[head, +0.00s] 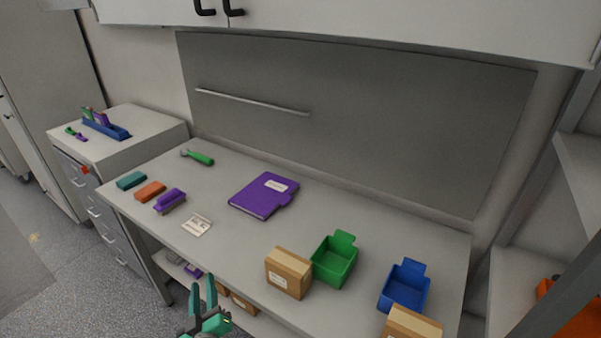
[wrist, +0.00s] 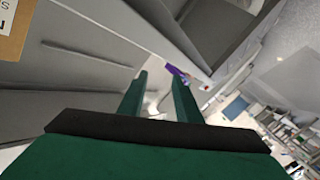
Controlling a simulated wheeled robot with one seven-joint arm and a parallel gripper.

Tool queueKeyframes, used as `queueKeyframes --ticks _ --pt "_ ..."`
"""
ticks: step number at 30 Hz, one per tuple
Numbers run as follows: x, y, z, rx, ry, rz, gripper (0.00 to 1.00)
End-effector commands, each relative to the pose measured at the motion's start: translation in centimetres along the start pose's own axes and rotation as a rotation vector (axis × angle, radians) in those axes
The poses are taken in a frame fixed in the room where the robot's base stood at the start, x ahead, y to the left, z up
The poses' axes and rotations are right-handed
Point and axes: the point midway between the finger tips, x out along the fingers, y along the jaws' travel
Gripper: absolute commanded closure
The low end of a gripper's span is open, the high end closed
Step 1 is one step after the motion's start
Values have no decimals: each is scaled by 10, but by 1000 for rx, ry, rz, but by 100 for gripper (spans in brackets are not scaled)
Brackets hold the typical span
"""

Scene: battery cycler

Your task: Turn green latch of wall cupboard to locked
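The white wall cupboard (head: 340,18) runs along the top of the head view, and only its lower part shows. Two dark handles (head: 216,8) hang at its lower edge. I see no green latch in either view. My gripper (head: 204,292) is low in the head view, in front of the bench's front edge and well below the cupboard. In the wrist view its two green fingers (wrist: 160,95) stand apart with nothing between them that they hold.
The bench (head: 225,262) carries a purple binder (head: 262,195), a green bin (head: 335,262), a blue bin (head: 404,290), cardboard boxes (head: 288,273) and a green-handled tool (head: 200,158). A drawer cabinet (head: 150,125) stands left. Open shelving is at right.

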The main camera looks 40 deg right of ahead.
Motion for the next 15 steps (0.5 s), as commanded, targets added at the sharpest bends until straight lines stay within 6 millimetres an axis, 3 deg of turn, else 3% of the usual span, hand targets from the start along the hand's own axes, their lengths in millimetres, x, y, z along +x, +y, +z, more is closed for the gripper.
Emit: queueKeyframes --ticks 1,6,15 --pt "18 11 -19 -5 6 32 69" --pt "63 48 -70 -23 -4 132 69" --pt "118 131 -175 -20 -29 325 69"
